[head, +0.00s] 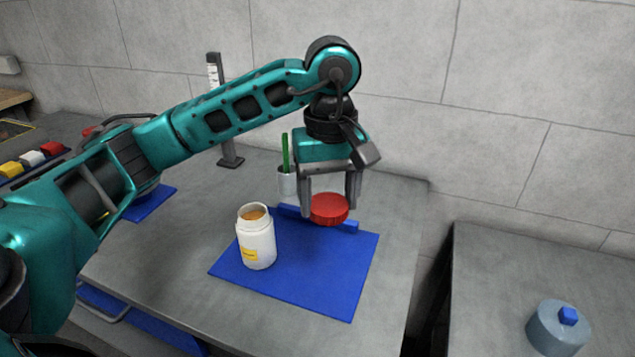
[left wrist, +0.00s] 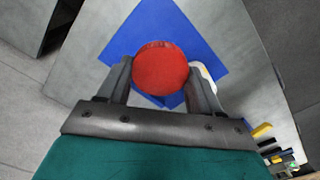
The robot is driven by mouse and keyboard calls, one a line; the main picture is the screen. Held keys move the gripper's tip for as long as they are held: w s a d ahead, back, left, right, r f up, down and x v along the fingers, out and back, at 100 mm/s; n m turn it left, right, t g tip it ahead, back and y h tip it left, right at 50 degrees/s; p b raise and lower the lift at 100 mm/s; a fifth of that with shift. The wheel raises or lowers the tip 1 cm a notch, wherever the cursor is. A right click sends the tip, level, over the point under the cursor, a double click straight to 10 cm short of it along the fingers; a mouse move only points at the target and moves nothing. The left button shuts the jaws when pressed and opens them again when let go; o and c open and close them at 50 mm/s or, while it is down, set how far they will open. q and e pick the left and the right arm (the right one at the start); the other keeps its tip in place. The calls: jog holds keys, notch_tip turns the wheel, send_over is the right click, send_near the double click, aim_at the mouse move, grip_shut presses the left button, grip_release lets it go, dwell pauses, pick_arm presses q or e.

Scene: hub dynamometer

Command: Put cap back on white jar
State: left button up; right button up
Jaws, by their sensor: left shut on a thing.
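The white jar (head: 257,240) with a yellow label stands upright and uncapped on the blue mat (head: 338,291); brownish contents show at its mouth. The red cap (head: 329,209) is to the right of the jar, in my left gripper (head: 330,205). The gripper points down and is shut on the cap. In the left wrist view the red cap (left wrist: 160,68) sits between the two fingers (left wrist: 160,80). A small part of the white jar (left wrist: 207,77) shows behind the right finger there. My right gripper is not in view.
A blue bar (head: 350,225) runs along the mat's back edge. Behind it stands a white cup (head: 287,184) with green sticks. A dark stand (head: 230,161) is farther back left. A grey-blue round container (head: 557,328) sits on the separate right table.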

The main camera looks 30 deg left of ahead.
pick_arm(q)
jog(key=d+f+m, duration=0.5)
jog(key=f+m, duration=0.2)
jog(key=m, duration=0.2)
jog(key=shift+s+d+f+m, duration=0.3)
jog(key=shift+s+d+f, duration=0.05)
jog(key=shift+s+d, duration=0.05)
